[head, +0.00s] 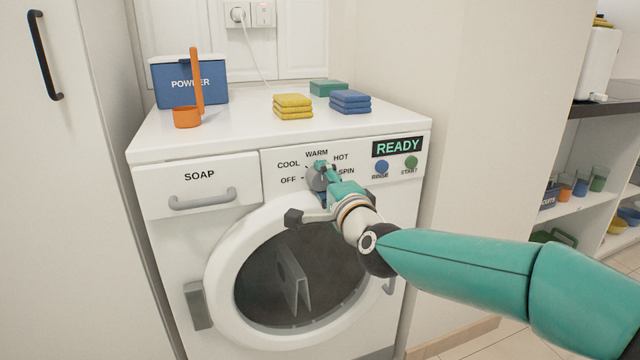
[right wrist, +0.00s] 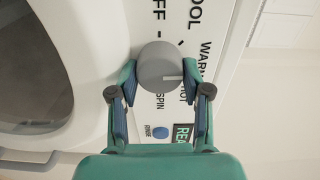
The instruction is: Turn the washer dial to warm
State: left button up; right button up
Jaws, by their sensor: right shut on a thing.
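The washer dial (head: 317,180) is a round grey knob on the white washer's front panel, ringed by OFF, COOL, WARM, HOT and SPIN. My right gripper (head: 323,174) reaches it from the front and partly hides it. In the right wrist view the dial (right wrist: 158,62) sits between the two teal fingertips of my right gripper (right wrist: 160,77), one on each side, shut on it. My left gripper is not in view.
The display (head: 398,147) reads READY above a blue RINSE button (head: 382,167) and a green START button (head: 411,162). The soap drawer (head: 198,184) is shut. A powder box (head: 190,82), orange scoop (head: 187,117) and folded yellow (head: 293,106) and blue cloths (head: 350,102) lie on top.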

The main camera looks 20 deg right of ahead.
jog(key=shift+d+f, duration=0.15)
jog(key=shift+f, duration=0.05)
dwell(0.3)
jog(key=o, duration=1.1)
jog(key=shift+c, duration=0.2)
jog(key=shift+o, duration=0.4)
jog(key=shift+s, duration=0.1)
jog(key=s, duration=0.7)
jog(key=shift+s, duration=0.4)
jog(key=shift+d, duration=0.25)
